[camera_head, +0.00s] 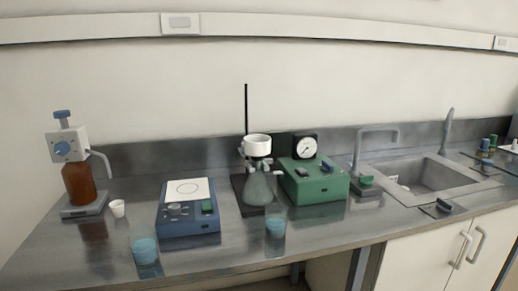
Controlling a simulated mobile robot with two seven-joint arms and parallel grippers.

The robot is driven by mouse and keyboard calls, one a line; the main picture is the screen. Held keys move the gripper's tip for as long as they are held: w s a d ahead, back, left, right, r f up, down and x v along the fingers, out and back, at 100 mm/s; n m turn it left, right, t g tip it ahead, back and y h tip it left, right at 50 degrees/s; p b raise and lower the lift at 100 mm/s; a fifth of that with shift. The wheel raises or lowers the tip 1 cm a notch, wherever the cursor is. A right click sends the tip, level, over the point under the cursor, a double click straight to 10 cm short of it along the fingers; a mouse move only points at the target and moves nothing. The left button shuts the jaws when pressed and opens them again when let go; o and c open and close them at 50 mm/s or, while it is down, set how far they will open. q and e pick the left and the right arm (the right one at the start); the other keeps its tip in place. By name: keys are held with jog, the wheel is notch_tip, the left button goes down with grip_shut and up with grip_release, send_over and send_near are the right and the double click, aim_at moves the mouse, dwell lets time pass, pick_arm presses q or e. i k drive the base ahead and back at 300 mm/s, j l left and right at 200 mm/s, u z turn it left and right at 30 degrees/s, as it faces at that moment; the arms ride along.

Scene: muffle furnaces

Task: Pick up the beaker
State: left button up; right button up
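Two clear glass beakers with blue liquid stand upright near the front edge of the grey bench. The left beaker (145,249) stands in front of the blue device, a little to its left. The right beaker (276,227) stands in front of the glass flask and the green device. I cannot tell which of the two the task means. Neither of my grippers is in view.
A brown bottle with dispenser (80,184), a small white cup (117,208), a blue device (188,220), a flask with white funnel (258,188) on a stand and a green gauge box (316,187) line the bench (60,255). A sink (430,176) is at right.

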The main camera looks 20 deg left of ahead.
aim_at(276, 221)
jog(key=i+l+u, duration=0.5)
jog(key=l, duration=0.25)
jog(key=i+l+u, duration=0.25)
jog(key=l, duration=0.15)
